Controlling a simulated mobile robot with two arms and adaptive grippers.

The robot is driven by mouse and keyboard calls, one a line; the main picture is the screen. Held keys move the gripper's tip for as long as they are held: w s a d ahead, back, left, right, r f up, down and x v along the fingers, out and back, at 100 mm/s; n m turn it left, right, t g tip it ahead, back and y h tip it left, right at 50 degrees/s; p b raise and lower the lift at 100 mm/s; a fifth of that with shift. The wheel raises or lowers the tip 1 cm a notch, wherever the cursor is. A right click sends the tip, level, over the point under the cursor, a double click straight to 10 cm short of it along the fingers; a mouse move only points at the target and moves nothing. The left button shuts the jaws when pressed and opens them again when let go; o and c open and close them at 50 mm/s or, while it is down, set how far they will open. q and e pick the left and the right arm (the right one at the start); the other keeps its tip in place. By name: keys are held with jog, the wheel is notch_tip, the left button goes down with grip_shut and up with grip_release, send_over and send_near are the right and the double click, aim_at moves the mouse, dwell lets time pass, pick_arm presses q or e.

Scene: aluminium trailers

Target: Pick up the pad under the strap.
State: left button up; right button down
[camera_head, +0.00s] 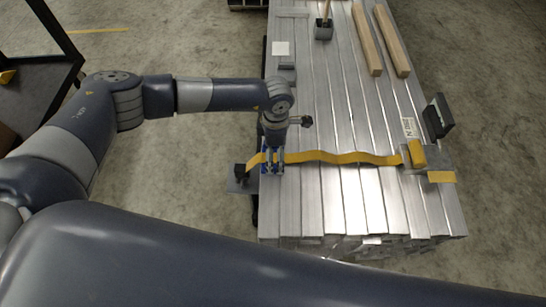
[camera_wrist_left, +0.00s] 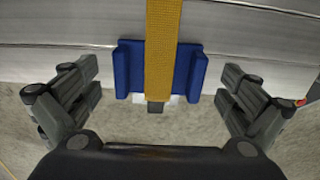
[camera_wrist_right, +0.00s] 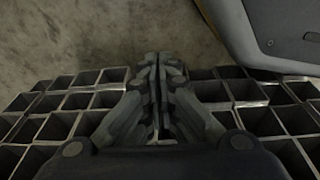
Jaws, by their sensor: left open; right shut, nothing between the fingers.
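The blue pad (camera_wrist_left: 192,72) lies at the near edge of the aluminium profiles in the left wrist view. The yellow strap (camera_wrist_left: 162,40) runs over its middle, leaving blue flanges showing on both sides. My left gripper (camera_wrist_left: 158,72) is open, with one finger to each side of the pad and apart from it. In the head view the left gripper (camera_head: 272,162) is over the left edge of the stack, where the strap (camera_head: 340,158) comes down, and mostly hides the pad. My right gripper (camera_wrist_right: 160,62) is shut and empty above open tube ends in the right wrist view.
The profile stack (camera_head: 335,200) fills the middle right. A dark cart (camera_head: 35,80) stands at upper left. Floor is clear between.

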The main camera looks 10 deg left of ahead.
pick_arm(q)
notch_tip(320, 180, down, 2)
jog(key=shift+f, duration=0.15)
jog(key=c, duration=1)
